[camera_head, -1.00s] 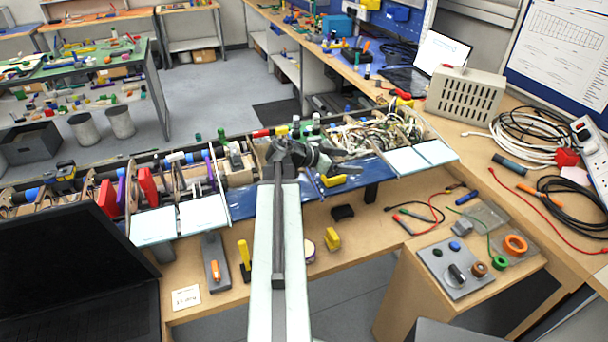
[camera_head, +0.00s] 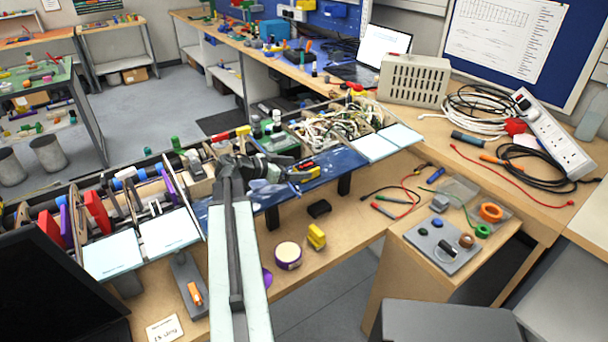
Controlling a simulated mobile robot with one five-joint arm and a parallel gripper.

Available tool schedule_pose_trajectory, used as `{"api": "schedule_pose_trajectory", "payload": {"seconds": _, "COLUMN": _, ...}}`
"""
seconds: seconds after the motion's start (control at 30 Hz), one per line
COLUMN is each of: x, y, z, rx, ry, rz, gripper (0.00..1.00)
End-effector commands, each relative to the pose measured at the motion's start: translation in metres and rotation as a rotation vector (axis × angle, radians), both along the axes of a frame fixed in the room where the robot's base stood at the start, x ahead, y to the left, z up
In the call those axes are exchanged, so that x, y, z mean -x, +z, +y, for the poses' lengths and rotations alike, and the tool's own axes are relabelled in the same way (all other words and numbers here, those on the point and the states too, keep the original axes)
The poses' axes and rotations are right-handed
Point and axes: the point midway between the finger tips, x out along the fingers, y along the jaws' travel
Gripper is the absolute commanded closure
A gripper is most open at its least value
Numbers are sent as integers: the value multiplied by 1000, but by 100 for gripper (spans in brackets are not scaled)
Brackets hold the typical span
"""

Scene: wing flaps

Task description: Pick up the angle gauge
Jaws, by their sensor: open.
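I cannot tell for certain which thing is the angle gauge. A small yellow block-like item (camera_head: 316,237) stands on the wooden bench in front of the wing. My gripper (camera_head: 288,174) is dark and open, over the blue middle part of the wing (camera_head: 335,168). It points to the right, behind and left of the yellow item and apart from it. Small tools with yellow and red parts (camera_head: 304,172) lie close by its fingers. My arm crosses the bench and hides part of it.
A tape roll (camera_head: 288,255), a small black box (camera_head: 319,208) and a grey stand with an orange part (camera_head: 190,285) are on the bench. Pale flaps (camera_head: 168,232) jut from the wing's front edge. A control box (camera_head: 440,242) stands at right. Red and black leads lie between.

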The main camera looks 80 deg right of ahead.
Motion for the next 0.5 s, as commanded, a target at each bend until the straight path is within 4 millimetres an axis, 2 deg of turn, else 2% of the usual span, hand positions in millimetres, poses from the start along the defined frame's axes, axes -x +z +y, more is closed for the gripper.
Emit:
{"api": "schedule_pose_trajectory", "payload": {"seconds": 0.3, "x": 27, "y": -24, "z": -31, "rx": 0, "ry": -1, "rz": 0, "gripper": 20}}
{"api": "schedule_pose_trajectory", "payload": {"seconds": 0.5, "x": 30, "y": -22, "z": -33, "rx": 0, "ry": 2, "rz": 0, "gripper": 20}}
